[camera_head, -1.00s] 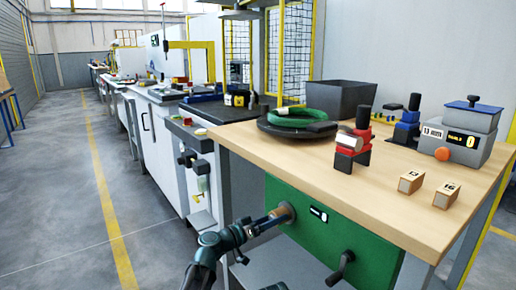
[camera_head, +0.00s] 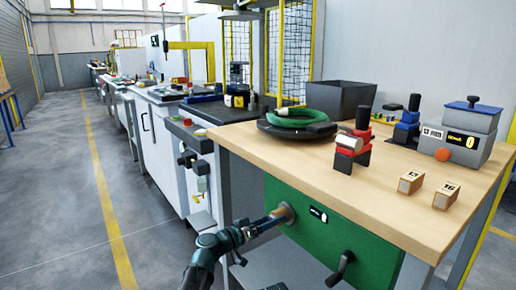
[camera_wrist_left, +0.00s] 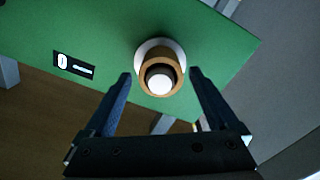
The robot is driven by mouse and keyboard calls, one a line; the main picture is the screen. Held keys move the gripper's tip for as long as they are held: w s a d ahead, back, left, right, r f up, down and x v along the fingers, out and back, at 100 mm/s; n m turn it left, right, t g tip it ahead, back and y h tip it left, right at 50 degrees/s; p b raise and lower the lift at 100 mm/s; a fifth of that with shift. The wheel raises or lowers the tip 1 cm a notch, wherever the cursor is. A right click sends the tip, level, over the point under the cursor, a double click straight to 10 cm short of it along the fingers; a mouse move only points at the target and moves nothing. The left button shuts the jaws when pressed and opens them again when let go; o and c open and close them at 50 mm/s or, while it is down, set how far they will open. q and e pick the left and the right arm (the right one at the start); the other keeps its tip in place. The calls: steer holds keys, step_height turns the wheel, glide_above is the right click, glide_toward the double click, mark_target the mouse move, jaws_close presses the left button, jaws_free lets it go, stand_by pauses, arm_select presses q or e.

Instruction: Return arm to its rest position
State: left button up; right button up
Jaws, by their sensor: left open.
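My left gripper (camera_head: 262,223) is at the front of the workbench, close to a copper-coloured round spindle (camera_head: 286,212) on the green panel (camera_head: 335,238). In the left wrist view the two dark fingers are apart, one on each side of the spindle (camera_wrist_left: 160,82), with space between each finger and it. The spindle has a pale tip and a white collar at its base. The gripper is open and holds nothing. My left arm comes in from the lower left. My right gripper is not in view.
A black crank handle (camera_head: 341,268) sticks out of the green panel. The wooden bench top (camera_head: 390,213) overhangs it, bearing a green coil (camera_head: 297,116), a grey bin (camera_head: 340,98), two numbered blocks (camera_head: 411,183) and a grey meter (camera_head: 460,132). Open floor lies at left.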

arm_select(q)
steer(key=v, duration=1.1)
steer(key=x, duration=1.3)
steer(key=shift+w, duration=0.1)
steer(key=shift+v, duration=2.4)
steer(key=shift+d, duration=0.1)
